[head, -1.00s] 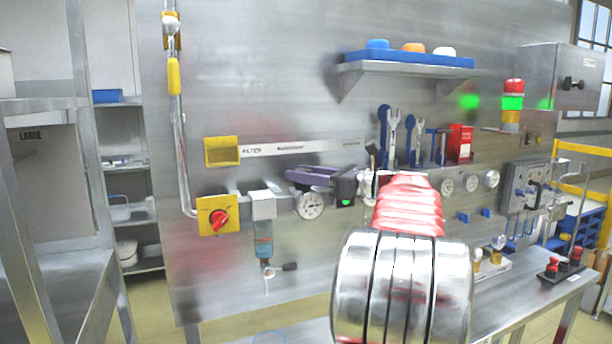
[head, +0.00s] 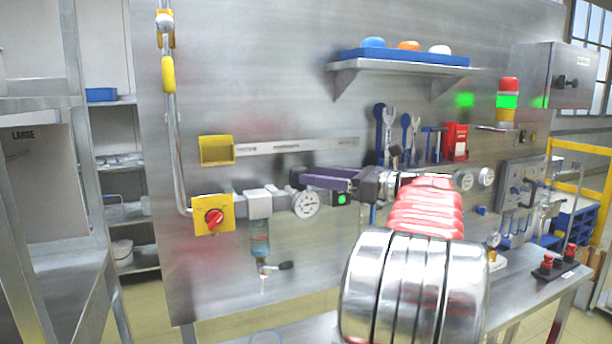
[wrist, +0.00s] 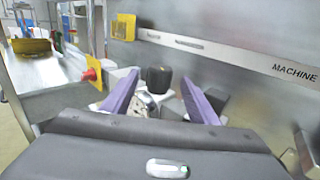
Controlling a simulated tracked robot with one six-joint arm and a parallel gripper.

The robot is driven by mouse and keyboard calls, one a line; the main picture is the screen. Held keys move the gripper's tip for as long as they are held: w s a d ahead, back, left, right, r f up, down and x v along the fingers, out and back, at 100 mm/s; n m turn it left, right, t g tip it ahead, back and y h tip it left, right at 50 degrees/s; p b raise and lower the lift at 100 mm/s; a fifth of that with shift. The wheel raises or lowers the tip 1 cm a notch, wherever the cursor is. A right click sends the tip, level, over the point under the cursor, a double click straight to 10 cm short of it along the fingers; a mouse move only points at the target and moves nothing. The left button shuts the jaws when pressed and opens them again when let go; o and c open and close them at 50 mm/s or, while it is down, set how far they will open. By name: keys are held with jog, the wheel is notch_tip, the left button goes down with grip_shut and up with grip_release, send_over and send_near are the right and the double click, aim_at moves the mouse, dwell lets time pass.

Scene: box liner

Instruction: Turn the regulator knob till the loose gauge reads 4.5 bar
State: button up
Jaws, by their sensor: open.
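The black regulator knob (head: 297,178) sits above a round white dial gauge (head: 305,204) on the wall line. In the wrist view the knob (wrist: 159,80) stands between and beyond my open purple fingers, with space on both sides. My gripper (head: 312,177) is open and empty, and its fingertips are close to the knob from the right. The gauge (wrist: 140,106) is partly hidden in the wrist view. A small gauge (head: 493,239) with a brass fitting is on the bench at right, partly behind my arm. I cannot read either needle.
A red knob on a yellow plate (head: 213,216) and a filter bowl (head: 260,238) are left of the regulator. A box with a green light (head: 341,199) is just right. Wrenches (head: 389,135) hang above. More wall gauges (head: 486,176) are at right.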

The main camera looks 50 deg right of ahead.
jog(key=s+d, duration=0.1)
jog(key=s, duration=0.7)
jog(key=shift+d, duration=0.15)
